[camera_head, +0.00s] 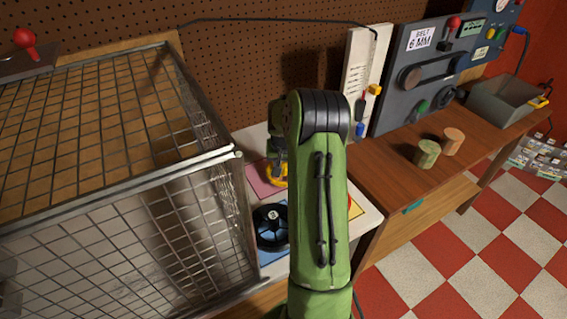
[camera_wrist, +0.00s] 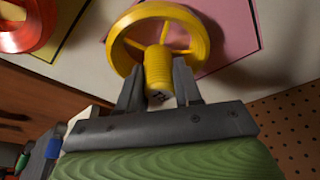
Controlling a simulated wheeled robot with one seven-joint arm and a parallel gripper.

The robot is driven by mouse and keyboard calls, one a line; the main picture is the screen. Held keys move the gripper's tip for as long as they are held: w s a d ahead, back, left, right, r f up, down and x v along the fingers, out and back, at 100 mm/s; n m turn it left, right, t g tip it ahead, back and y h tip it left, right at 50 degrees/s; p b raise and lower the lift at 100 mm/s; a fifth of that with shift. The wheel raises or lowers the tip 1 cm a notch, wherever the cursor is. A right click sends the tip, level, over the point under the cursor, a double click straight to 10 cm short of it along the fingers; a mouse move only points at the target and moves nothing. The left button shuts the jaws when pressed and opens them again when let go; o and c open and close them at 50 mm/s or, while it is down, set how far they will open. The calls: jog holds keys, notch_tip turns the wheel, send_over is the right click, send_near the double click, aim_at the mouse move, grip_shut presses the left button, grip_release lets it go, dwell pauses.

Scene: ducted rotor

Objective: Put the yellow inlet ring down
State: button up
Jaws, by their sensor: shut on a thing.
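The yellow inlet ring (camera_wrist: 205,35) is a spoked ring with a ribbed yellow hub or knob at its middle. My gripper (camera_wrist: 158,88) is shut on that knob in the wrist view. The ring is over or on a pink square (camera_wrist: 232,22) on a pale board; I cannot tell whether it touches. In the head view the yellow ring (camera_head: 277,179) shows small beside my green arm, near the pink square (camera_head: 260,180). My arm hides most of the gripper there.
A black rotor ring (camera_head: 270,226) lies on a blue square in front of the pink one. A red ring (camera_wrist: 22,30) lies at the wrist view's upper left. A wire mesh cage (camera_head: 240,190) stands close on the left. Two wooden cylinders (camera_head: 426,155) stand on the bench at right.

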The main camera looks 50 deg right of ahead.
aim_at(284, 179)
jog(key=o, duration=1)
jog(key=shift+f, duration=0.15)
jog(key=p+v, duration=0.1)
jog(key=v, duration=1.1)
jog(key=shift+r, duration=0.2)
jog(key=shift+f, duration=0.1)
